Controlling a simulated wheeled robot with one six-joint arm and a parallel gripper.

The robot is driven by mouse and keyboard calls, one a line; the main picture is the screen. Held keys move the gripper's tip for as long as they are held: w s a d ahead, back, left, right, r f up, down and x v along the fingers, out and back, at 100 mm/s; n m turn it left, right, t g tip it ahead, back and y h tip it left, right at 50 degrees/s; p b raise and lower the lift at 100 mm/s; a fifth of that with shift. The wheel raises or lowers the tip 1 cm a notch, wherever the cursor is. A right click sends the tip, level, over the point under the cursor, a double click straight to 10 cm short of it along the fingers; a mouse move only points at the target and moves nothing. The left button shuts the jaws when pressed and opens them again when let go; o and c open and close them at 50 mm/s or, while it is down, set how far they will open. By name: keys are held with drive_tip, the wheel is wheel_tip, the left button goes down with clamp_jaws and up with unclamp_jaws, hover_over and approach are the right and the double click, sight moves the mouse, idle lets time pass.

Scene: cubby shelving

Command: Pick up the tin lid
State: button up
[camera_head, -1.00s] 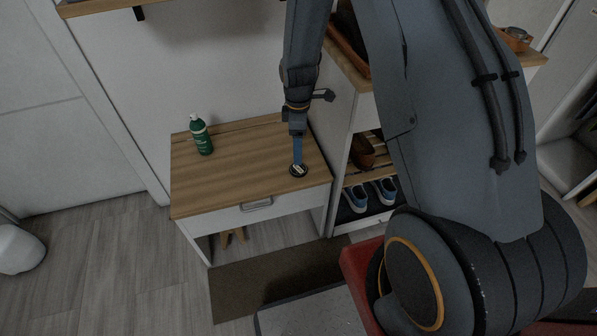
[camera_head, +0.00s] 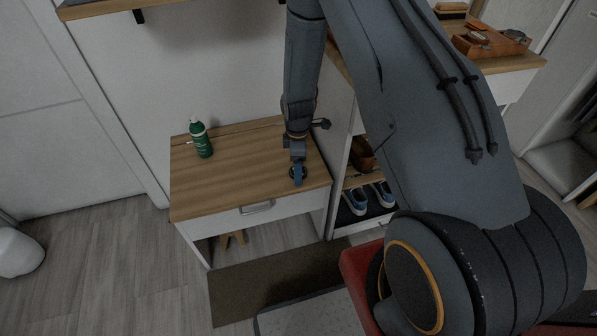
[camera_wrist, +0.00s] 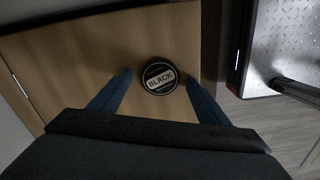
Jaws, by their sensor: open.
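The tin lid (camera_wrist: 160,77) is a round black disc with a pale "BLACK" label, lying on the wooden cabinet top (camera_wrist: 75,60). In the wrist view it sits between and just beyond the tips of my gripper's two blue fingers (camera_wrist: 158,84). My gripper (camera_head: 298,180) is open and empty, pointing down over the right part of the cabinet top (camera_head: 235,160). In the head view the fingers partly cover the lid (camera_head: 306,174). I cannot tell whether a tin body is under the lid.
A green bottle (camera_head: 201,138) stands at the back left of the cabinet top. A taller shelf unit with blue shoes (camera_head: 356,201) stands close on the right. An orange tray (camera_head: 490,42) rests on its top. The middle of the cabinet top is clear.

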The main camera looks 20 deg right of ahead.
drive_tip(key=shift+c, duration=0.4)
drive_tip(key=c, duration=1)
drive_tip(key=shift+r, duration=0.1)
